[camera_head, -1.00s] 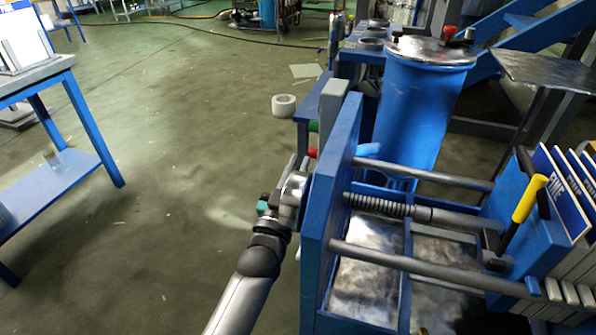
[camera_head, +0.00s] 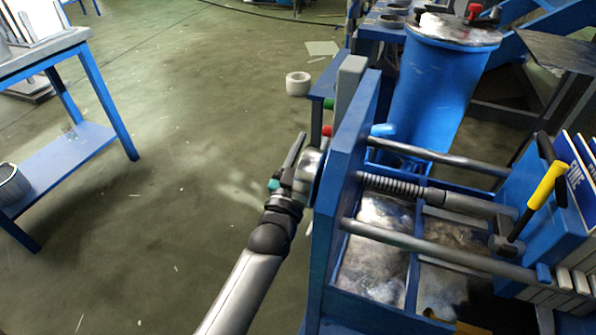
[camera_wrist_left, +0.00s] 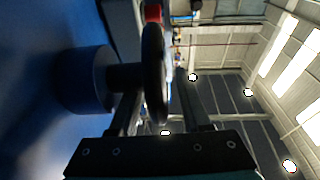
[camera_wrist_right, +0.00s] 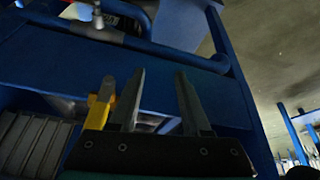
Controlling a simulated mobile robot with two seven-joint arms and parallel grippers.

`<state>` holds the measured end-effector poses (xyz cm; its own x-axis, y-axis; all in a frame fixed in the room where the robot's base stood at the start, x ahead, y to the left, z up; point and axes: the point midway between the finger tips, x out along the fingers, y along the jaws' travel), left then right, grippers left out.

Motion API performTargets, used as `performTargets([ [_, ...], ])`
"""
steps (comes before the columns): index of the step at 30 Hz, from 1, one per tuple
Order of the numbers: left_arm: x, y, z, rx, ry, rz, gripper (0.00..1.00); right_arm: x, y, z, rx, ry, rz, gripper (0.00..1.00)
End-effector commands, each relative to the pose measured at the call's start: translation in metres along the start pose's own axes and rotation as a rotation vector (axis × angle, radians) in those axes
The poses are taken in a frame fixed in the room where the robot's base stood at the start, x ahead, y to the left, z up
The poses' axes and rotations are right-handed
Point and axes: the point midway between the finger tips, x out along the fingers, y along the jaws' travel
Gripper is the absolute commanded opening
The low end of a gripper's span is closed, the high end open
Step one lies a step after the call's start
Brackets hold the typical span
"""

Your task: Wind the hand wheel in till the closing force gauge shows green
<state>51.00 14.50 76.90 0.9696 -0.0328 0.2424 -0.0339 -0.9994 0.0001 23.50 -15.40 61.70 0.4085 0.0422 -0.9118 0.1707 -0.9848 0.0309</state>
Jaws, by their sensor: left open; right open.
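The blue end plate (camera_head: 338,205) of the press stands right of centre in the head view, with a threaded screw (camera_head: 395,186) running right from it. My left gripper (camera_head: 297,158) is at the outer side of this plate. In the left wrist view the hand wheel's dark rim (camera_wrist_left: 155,75) shows edge-on between the two fingers of my left gripper (camera_wrist_left: 163,95), which stand apart, clear of a grip. A round hub (camera_wrist_left: 85,80) sits behind the rim. My right gripper (camera_wrist_right: 158,98) is open and empty near blue framework. I cannot make out the gauge's face.
A yellow-handled lever (camera_head: 546,187) stands at the plate stack on the right. A blue drum (camera_head: 432,95) stands behind the press. A blue table (camera_head: 75,155) is at the left.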

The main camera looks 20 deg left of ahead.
Motion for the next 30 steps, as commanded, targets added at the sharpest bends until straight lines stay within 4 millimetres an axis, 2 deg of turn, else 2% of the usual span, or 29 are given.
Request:
performTargets([
  [5, -0.023, 0.000, -0.001, 0.001, -0.005, 0.002, 0.47, 0.020, -0.002, 0.008, -0.001, -0.037, -0.005, 0.47],
  [21, -0.124, 0.000, -0.001, 0.001, -0.004, 0.002, 0.47, 0.072, -0.004, 0.040, -0.005, -0.123, -0.009, 0.47],
  [25, -0.139, 0.000, -0.001, 0.001, -0.002, 0.001, 0.47, 0.078, -0.004, 0.046, -0.005, -0.134, -0.009, 0.47],
  [30, -0.146, 0.000, -0.001, 0.000, -0.001, 0.001, 0.47, 0.081, -0.004, 0.049, -0.005, -0.138, -0.009, 0.47],
])
